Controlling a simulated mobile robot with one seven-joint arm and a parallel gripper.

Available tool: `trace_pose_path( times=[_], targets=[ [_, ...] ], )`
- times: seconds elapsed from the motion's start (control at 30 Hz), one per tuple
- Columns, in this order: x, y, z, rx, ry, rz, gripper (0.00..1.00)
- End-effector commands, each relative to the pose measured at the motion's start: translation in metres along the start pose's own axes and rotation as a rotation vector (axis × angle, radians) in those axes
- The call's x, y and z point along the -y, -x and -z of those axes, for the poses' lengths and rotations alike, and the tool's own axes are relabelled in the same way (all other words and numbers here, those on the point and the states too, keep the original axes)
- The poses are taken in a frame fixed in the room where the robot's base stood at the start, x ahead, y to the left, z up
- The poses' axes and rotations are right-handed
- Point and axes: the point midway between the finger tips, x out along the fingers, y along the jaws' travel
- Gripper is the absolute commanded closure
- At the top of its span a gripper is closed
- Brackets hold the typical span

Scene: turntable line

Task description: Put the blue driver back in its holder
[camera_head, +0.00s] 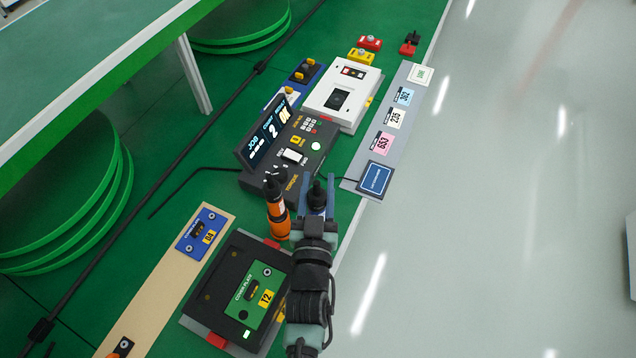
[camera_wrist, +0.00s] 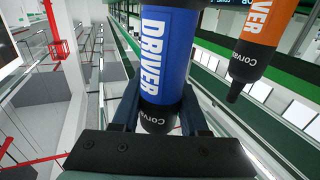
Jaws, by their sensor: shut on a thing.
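The blue driver (camera_wrist: 166,50), with white "DRIVER" lettering and a black end, is between the fingers of my gripper (camera_head: 317,190) in the wrist view. My gripper is shut on it. In the head view only a dark end of it (camera_head: 317,196) shows between the fingers; the rest is hidden. An orange driver (camera_head: 277,212) is just left of my gripper, and it also shows at the upper right of the wrist view (camera_wrist: 256,40). I cannot make out an empty holder in either view.
A black controller with a lit screen (camera_head: 268,130) stands just beyond my gripper. A black box with a green cover plate (camera_head: 215,290) lies at lower left. A white box (camera_head: 341,97) and a grey strip of cards (camera_head: 407,115) are farther back. Open floor is at right.

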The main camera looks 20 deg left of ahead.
Motion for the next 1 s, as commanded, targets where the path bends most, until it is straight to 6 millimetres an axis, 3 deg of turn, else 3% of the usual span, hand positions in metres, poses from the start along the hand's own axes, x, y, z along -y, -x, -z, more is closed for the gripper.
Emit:
trace_pose_path(
  times=[1.0],
  targets=[
    [0.0, -0.001, -0.024, -0.005, -0.001, 0.001, 1.0]
  ],
)
